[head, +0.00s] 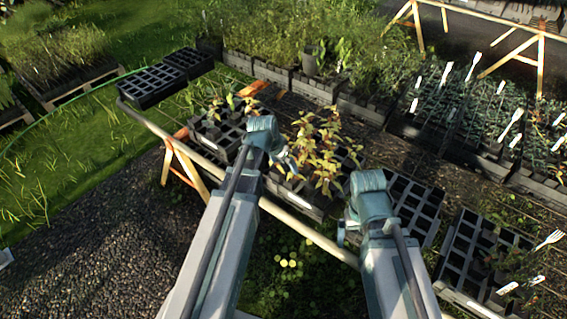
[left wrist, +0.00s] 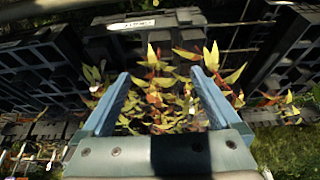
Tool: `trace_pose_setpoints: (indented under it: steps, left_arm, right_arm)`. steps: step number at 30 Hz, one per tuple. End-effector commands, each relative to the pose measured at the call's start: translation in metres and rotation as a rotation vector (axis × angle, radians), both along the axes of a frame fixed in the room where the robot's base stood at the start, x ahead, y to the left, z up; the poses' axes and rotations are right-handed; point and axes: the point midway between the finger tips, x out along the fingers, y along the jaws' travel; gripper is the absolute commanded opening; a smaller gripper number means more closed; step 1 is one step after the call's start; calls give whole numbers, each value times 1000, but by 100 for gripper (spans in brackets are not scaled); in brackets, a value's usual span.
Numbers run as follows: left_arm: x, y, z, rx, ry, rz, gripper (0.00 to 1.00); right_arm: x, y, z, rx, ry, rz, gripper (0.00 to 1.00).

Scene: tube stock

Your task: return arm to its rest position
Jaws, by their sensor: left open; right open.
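My left arm reaches up the middle of the head view. Its gripper (head: 286,160) is small there and sits beside a tray of reddish-yellow seedlings (head: 322,150). In the left wrist view the left gripper (left wrist: 160,78) is open, with two blue fingers apart. Leafy seedlings (left wrist: 170,98) show between and beyond the fingers; I cannot tell whether any leaf touches them. My right arm stands to the right, its wrist bent over the bench edge. The right gripper (head: 342,234) is mostly hidden below its wrist, and its visible part is small.
A bench rail (head: 200,160) runs diagonally below both arms. Empty black trays stand at the back left (head: 152,86) and right of my right wrist (head: 412,208). Potted plants (head: 505,262) with white labels are at the right. Gravel (head: 90,250) lies at the lower left.

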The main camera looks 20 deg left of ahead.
Motion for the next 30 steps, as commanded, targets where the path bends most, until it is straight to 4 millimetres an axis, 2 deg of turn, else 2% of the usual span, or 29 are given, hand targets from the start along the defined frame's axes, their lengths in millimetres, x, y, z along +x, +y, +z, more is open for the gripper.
trace_pose_setpoints:
  steps: [11, 24, 30]
  left_arm:
    - [5, -1, -13, 0, 0, 0, 97]
    - [24, -8, -64, 0, 0, 0, 97]
    - [31, -10, -81, 1, 0, 1, 97]
  right_arm:
    - [0, 0, -13, 0, 0, 0, 100]
    - [0, 0, -64, 0, 0, 0, 100]
    - [0, 0, -81, 0, 0, 0, 100]
